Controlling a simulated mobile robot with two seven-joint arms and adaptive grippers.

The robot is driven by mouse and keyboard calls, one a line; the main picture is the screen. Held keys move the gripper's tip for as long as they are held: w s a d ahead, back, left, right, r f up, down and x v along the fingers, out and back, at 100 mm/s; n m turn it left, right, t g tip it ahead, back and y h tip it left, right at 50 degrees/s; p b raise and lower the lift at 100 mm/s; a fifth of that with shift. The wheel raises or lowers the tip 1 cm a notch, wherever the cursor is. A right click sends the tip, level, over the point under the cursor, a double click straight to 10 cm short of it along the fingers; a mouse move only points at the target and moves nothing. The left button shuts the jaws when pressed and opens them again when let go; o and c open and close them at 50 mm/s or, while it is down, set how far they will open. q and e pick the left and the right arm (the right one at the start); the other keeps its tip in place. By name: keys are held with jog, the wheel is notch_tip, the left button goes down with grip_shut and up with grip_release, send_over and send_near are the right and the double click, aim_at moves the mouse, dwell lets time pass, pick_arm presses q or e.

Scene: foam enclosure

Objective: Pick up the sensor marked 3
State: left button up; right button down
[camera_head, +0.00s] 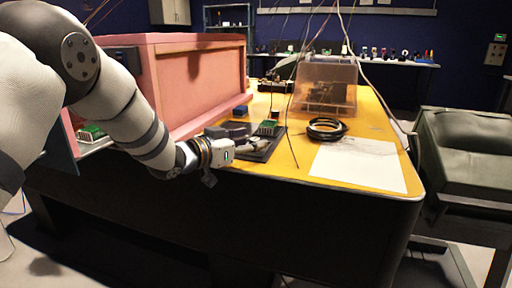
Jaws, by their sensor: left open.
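A small green-topped sensor (268,127) sits at the far end of a dark tray (274,145) on the yellow table. Another green-topped piece (90,132) lies at the left, by the pink foam enclosure. Both are too small for any number to be read, so I cannot tell which is marked 3. My left gripper (256,146) reaches in from the left, over the near part of the tray, just short of the sensor there. It is open and I see nothing held in it. Its fingers are small and hard to make out. My right gripper is out of view.
The pink foam enclosure (205,84) stands left behind my arm. A clear box (326,82), a coil of black cable (326,128) and a paper sheet (358,164) are on the table's right side. Thin cables hang above. A dark green case (462,140) stands at right.

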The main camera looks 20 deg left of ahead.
pick_arm(q)
jog(key=shift+w+d, duration=0.1)
jog(key=shift+w, duration=0.1)
grip_shut()
